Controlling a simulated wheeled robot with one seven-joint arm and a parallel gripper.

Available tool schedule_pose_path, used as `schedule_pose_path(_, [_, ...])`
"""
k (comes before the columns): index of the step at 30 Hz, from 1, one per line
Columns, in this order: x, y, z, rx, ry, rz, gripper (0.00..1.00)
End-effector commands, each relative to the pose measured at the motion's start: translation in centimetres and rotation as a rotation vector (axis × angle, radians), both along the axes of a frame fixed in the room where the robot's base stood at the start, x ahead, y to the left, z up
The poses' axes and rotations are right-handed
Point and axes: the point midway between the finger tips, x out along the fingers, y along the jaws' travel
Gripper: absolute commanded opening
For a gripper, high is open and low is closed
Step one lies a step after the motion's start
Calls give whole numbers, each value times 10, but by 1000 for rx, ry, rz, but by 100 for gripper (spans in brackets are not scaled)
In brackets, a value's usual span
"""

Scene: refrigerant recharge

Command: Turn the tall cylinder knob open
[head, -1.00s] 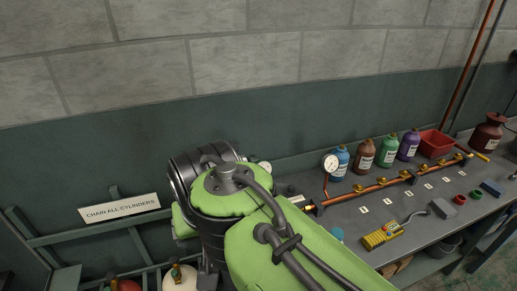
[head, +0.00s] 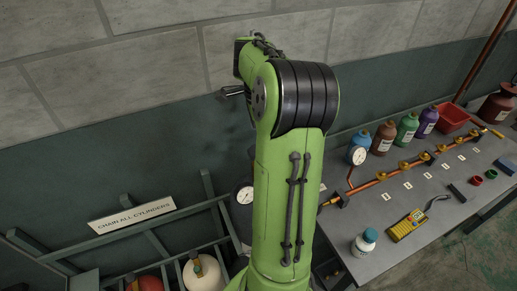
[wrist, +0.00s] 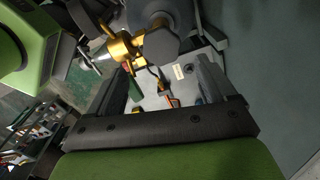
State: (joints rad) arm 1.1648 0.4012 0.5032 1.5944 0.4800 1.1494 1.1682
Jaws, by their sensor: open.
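My gripper (wrist: 162,80) is open in the wrist view, its two dark fingers apart with nothing held between them. A brass fitting (wrist: 118,48) with a rounded grey part (wrist: 160,42) shows just beyond the fingertips; I cannot tell whether it belongs to the tall cylinder. In the head view, my raised green arm covers the middle and my gripper cannot be made out clearly. A cream cylinder (head: 203,273) with a valve on top and a red cylinder (head: 146,284) stand in the rack at lower left.
A sign (head: 132,214) hangs on the green rack.

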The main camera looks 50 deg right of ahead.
Motion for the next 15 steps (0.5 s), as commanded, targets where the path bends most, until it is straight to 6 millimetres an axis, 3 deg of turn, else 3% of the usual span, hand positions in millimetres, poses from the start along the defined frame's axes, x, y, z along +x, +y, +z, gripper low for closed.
schedule_pose_path(1, [0, 1, -15, 6, 2, 3, 84])
schedule_pose_path(6, [1, 1, -46, 3, 0, 4, 84])
schedule_pose_path(15, [1, 1, -59, -1, -2, 4, 84])
